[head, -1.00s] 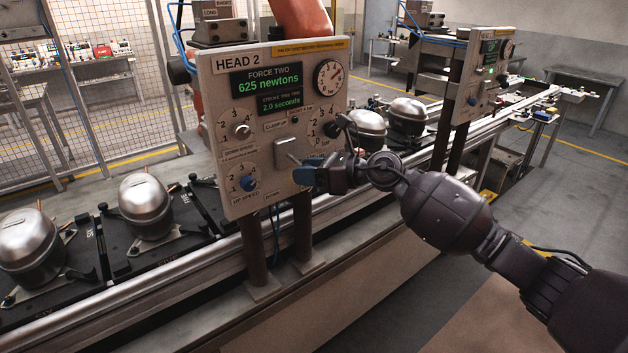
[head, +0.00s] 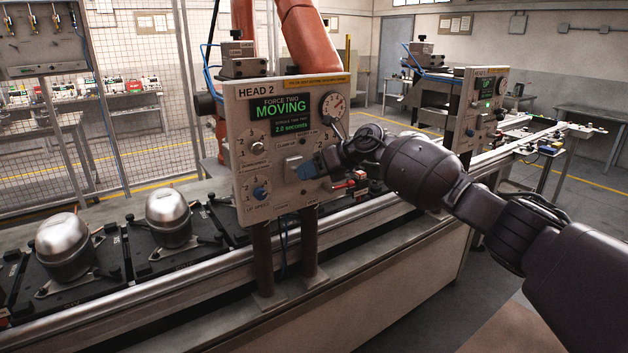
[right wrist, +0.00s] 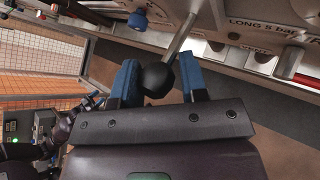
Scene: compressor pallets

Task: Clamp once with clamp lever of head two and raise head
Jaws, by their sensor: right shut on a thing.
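The head two panel (head: 295,130) stands on two posts. Its display (head: 280,108) reads FORCE TWO MOVING, with 2.0 seconds below. My right gripper (head: 308,171) is at the panel's lower right face and hides part of it. In the right wrist view, the blue fingers of this gripper (right wrist: 157,84) are shut on the black ball knob (right wrist: 157,78) of the clamp lever; its pale rod (right wrist: 180,38) runs up toward the panel. My left gripper is not in the head view; small dark arm parts at the lower left of the right wrist view are too unclear to read.
Silver compressors (head: 168,218) sit on black pallets (head: 165,258) along the conveyor rail (head: 150,290) at left. Another panel (head: 487,103) stands at right. An orange robot arm (head: 308,40) is behind head two. The floor at right is open.

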